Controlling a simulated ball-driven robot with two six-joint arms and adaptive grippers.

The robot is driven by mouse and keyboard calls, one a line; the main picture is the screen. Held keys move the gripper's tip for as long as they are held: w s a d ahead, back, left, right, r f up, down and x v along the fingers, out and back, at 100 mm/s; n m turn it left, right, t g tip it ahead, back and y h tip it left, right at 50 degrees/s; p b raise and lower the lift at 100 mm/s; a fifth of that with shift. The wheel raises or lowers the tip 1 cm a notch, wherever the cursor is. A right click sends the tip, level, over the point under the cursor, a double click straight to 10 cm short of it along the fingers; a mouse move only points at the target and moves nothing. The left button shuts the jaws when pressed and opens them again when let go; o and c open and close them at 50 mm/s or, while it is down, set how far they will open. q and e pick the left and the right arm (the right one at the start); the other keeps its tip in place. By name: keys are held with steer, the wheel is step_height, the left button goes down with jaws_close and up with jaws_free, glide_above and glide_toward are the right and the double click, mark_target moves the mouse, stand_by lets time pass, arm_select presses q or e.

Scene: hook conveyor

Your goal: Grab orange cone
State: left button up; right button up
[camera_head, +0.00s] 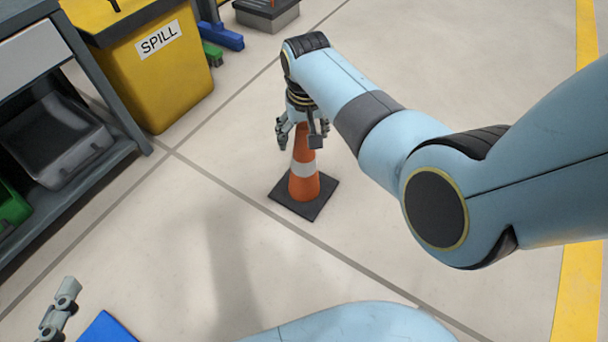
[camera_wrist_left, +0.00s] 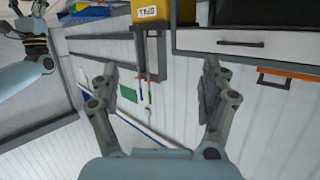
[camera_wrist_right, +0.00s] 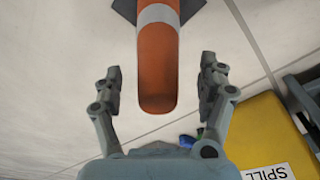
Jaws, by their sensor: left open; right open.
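The orange cone (camera_head: 304,184) stands upright on the floor, with a white band and a square black base. My right gripper (camera_head: 300,136) is open at the cone's top, which lies between and partly behind its fingers in the head view. In the right wrist view the cone (camera_wrist_right: 157,60) shows its tip between the two open fingers of my right gripper (camera_wrist_right: 158,85), with a gap on each side. My left gripper (camera_wrist_left: 160,90) is open and empty in the left wrist view. Part of it shows at the lower left of the head view.
A yellow SPILL bin (camera_head: 160,65) stands at the upper left, beside a dark shelf unit (camera_head: 100,82) holding a grey case. Blue and green brush heads (camera_head: 222,36) lie near the bin. The floor around the cone is clear.

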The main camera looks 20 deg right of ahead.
mark_target(304, 162)
step_height(304, 162, down, 2)
steer(key=shift+d+f+b, duration=0.1)
steer(key=shift+f+b, duration=0.1)
steer(key=shift+b, duration=0.85)
steer(key=shift+w+f+b, duration=0.2)
steer(key=shift+f+b, duration=0.65)
steer(key=shift+f, duration=0.1)
arm_select(q)
steer(key=w+d+r+m+t+h, duration=0.1)
steer(key=r+t, duration=0.4)
steer(key=r, duration=0.7)
steer(key=w+d+r+m+t+h, duration=0.1)
steer(key=w+r+m+t+h, duration=0.2)
steer(key=r, duration=0.9)
steer(key=w+t+h, duration=0.1)
steer(key=t, duration=0.1)
steer(key=shift+w+d+t+h, duration=0.2)
steer(key=shift+d+t+h, duration=0.15)
steer(key=shift+t+h, duration=0.05)
arm_select(e)
jaws_close()
